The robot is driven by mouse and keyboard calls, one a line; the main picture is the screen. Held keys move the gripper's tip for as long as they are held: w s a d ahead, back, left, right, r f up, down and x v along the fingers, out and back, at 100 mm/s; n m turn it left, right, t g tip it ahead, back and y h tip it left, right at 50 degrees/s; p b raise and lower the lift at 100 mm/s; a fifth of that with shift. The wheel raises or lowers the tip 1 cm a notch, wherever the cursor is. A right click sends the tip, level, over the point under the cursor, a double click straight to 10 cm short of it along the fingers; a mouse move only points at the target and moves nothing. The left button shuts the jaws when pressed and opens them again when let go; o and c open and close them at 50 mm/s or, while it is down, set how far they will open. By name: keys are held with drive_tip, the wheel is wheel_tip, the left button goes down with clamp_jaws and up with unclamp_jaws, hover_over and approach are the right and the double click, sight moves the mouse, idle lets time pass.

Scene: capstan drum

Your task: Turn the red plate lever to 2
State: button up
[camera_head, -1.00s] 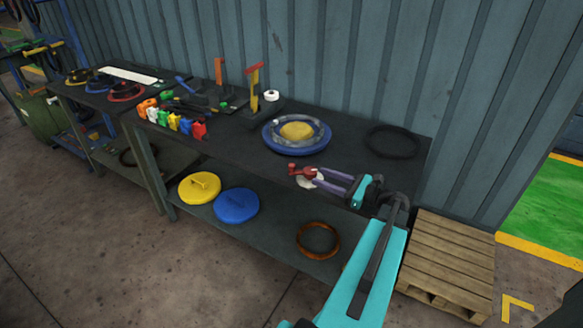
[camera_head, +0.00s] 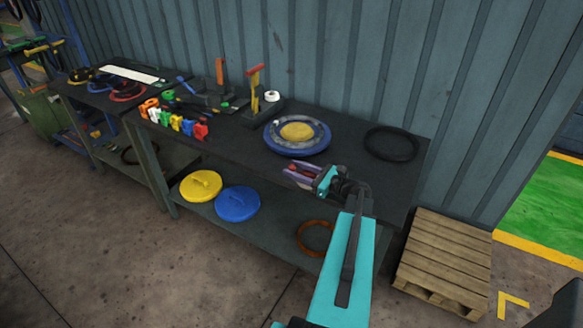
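The red plate lever (camera_head: 296,171) is at the front edge of the dark workbench, in the middle of the head view. Only a little red shows, between and beside the purple fingers of my gripper (camera_head: 300,173). The fingers reach over the lever from the right. I cannot tell whether they touch it or have closed on it. No number marks can be read, so the lever's setting cannot be told.
A blue ring-shaped drum with a yellow centre (camera_head: 297,132) stands just behind my gripper. A black ring (camera_head: 391,144) lies at the right of the bench. Colored blocks (camera_head: 175,122) and upright levers (camera_head: 254,88) stand to the left. A wooden pallet (camera_head: 444,262) is at the lower right.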

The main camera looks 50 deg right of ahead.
drive_tip(key=shift+w+a, duration=0.15)
drive_tip(key=shift+w, duration=0.5)
